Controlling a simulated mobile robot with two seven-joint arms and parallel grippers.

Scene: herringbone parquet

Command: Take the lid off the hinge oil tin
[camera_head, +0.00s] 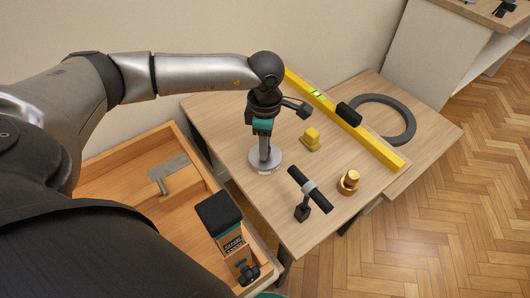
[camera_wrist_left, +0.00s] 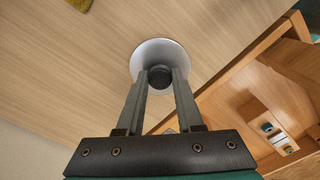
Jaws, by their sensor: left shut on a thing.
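A low, round silver piece (camera_head: 266,160), which I take to be the hinge oil tin with its lid, stands on the wooden table. In the left wrist view, its pale round top (camera_wrist_left: 148,52) has a dark knob (camera_wrist_left: 160,76) at the middle. My left gripper (camera_head: 264,158) points straight down over it. Its two grey fingers (camera_wrist_left: 160,84) are shut on the dark knob, one on each side. The fingers hide part of the top, and I cannot tell whether the lid is clear of the tin. My right gripper is not in view.
A yellow level (camera_head: 360,137), grey ring (camera_head: 406,124), yellow block (camera_head: 312,139), brass piece (camera_head: 348,182) and black-barred tool (camera_head: 311,190) lie on the table (camera_head: 225,115). An open wooden drawer (camera_head: 110,175) at left holds a grey bracket (camera_head: 168,170) and black-topped container (camera_head: 219,212).

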